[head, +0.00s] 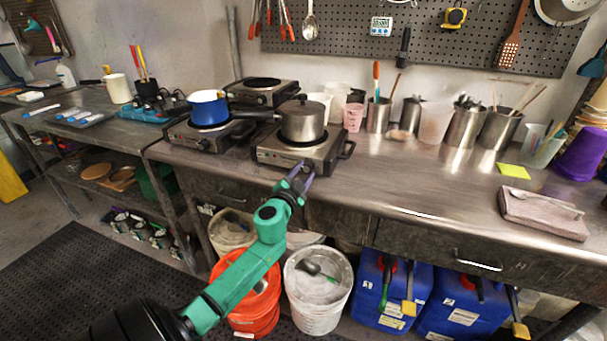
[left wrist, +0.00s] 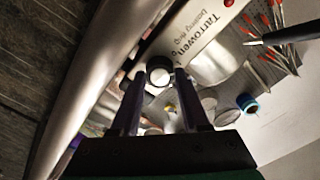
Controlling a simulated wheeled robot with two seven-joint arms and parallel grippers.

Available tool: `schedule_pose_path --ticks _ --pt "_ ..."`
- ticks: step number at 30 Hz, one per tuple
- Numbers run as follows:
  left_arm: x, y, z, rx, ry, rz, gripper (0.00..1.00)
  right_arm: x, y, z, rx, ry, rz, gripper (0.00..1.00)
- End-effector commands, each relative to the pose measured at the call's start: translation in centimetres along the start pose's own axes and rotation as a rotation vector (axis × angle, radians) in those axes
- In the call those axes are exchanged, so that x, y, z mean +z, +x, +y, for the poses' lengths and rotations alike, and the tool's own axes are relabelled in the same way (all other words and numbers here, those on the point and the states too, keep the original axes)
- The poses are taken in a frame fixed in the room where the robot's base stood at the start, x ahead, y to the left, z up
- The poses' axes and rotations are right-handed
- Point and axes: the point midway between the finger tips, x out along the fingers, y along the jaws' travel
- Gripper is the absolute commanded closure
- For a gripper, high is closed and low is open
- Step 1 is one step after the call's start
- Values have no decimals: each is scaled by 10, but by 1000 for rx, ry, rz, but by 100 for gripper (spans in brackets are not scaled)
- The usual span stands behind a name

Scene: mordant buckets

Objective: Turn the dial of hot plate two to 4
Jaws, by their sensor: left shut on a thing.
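The front hot plate (head: 268,156), with a steel saucepan (head: 302,121) on it, stands at the bench's front edge. Two other hot plates stand left of it (head: 188,143) and behind it (head: 285,97); no number is readable on any. My left gripper (head: 301,172) is at the front panel of the saucepan's hot plate. The dial's setting is not readable. My right gripper is not in view.
A blue pot (head: 208,110) sits on the left hot plate. The saucepan's handle points left towards it. Steel beakers (head: 467,127) and cups line the wall. The bench middle is clear. Buckets (head: 318,302) stand below.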

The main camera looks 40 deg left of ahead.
Motion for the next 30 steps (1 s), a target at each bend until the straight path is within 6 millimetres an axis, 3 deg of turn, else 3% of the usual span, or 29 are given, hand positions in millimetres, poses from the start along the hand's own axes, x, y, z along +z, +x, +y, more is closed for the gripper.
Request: schedule_pose_path --ticks 30 --pt "0 0 0 1 966 0 100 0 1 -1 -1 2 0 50"
